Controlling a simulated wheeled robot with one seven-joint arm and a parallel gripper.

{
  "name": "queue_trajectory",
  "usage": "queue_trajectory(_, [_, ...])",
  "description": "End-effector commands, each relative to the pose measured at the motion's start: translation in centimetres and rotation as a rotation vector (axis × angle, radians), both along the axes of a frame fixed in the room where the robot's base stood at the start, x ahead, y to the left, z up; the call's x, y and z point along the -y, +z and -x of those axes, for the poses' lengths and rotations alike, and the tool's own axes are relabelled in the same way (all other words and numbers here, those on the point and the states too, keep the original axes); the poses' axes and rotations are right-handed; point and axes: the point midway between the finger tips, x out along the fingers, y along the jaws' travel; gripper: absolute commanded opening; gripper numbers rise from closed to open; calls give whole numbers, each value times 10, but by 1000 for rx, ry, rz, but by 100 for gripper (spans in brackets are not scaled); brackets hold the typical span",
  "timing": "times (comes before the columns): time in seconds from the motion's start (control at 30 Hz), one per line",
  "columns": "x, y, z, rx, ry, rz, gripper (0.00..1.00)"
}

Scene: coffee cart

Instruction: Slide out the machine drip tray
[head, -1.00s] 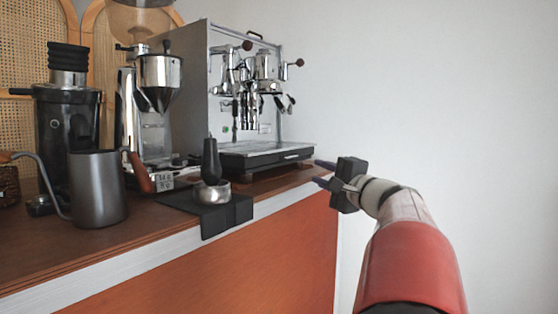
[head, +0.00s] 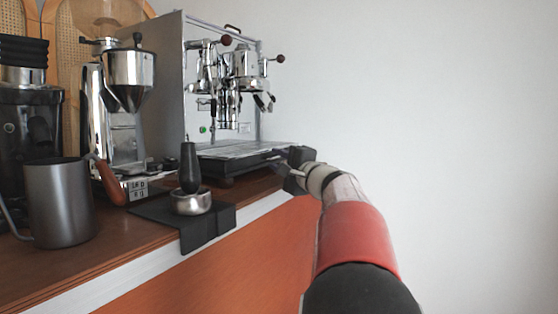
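The espresso machine (head: 165,85) stands at the back of the counter, silver with chrome group heads. Its drip tray (head: 235,150) is a flat, dark-edged tray with a grated top at the machine's base, and it sticks out toward the right. My gripper (head: 276,160) is at the right front end of the tray, with its dark fingers pointing left at the tray's front edge. The gripper body covers part of that edge. The fingers look apart, but whether they touch the tray or have its edge between them cannot be told.
Right of the wooden counter (head: 115,245) is open space before a plain wall.

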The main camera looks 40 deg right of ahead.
Motion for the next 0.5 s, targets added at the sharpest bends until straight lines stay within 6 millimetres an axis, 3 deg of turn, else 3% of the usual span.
queue_trajectory(0.17, [0, 0, 0, 0, 0, 0, 28])
queue_trajectory(0.37, [0, 0, 0, 0, 0, 0, 3])
queue_trajectory(0.5, [0, 0, 0, -1, 0, 0, 0])
